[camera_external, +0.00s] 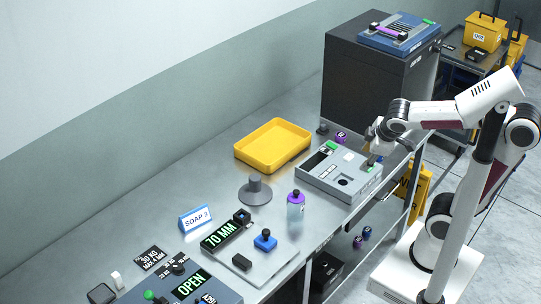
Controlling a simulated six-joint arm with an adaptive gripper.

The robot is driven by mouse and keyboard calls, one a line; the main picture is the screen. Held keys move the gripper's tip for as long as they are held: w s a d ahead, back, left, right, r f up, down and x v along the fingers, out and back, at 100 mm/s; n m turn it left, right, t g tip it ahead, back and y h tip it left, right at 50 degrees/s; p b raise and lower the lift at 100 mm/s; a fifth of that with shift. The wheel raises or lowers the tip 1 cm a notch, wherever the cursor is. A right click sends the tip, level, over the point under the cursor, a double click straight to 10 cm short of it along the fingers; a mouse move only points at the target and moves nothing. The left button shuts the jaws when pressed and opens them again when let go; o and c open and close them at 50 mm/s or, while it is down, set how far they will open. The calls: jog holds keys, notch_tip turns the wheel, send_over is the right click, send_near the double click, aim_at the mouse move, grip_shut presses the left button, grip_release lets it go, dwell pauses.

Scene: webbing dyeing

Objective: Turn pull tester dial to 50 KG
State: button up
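A blue-grey device (225,291) at the bottom left, cut off by the frame edge, has a green "OPEN" display, a green knob and a black dial knob (179,268) with small labels around it. It looks like the pull tester, but the dial's setting is too small to read. A black card (151,258) behind it bears white "KG" and "MM" text. My gripper (374,152) is far from the dial, low over the right end of a grey box (340,172). Its fingers are too small to show whether they are open or hold something.
Between my gripper and the device stand a purple-capped bottle (296,206), a grey funnel-shaped piece (255,191), a "70 MM" unit (222,234), a blue-based knob (265,240) and a "SOAP 3" sign (195,218). A yellow tray (272,164) lies behind. A dark cabinet (370,85) stands at the far end.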

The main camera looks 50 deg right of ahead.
jog(key=w+a+f+n+t+h, duration=0.1)
jog(key=w+a+n+t, duration=0.1)
jog(key=w+a+n, duration=0.7)
jog(key=w+a+f+n+t+h, duration=0.15)
jog(key=w+a+n, duration=0.4)
jog(key=w, duration=0.55)
jog(key=n+t+y, duration=0.5)
jog(key=n+y, duration=0.5)
jog(key=n, duration=0.9)
send_near(179, 266)
jog(key=shift+w+a+r+g+h, duration=0.1)
jog(key=shift+w+a+g+h, duration=0.15)
jog(key=shift+w+a, duration=0.15)
jog(key=shift+w, duration=0.15)
jog(key=shift+x, duration=3.75)
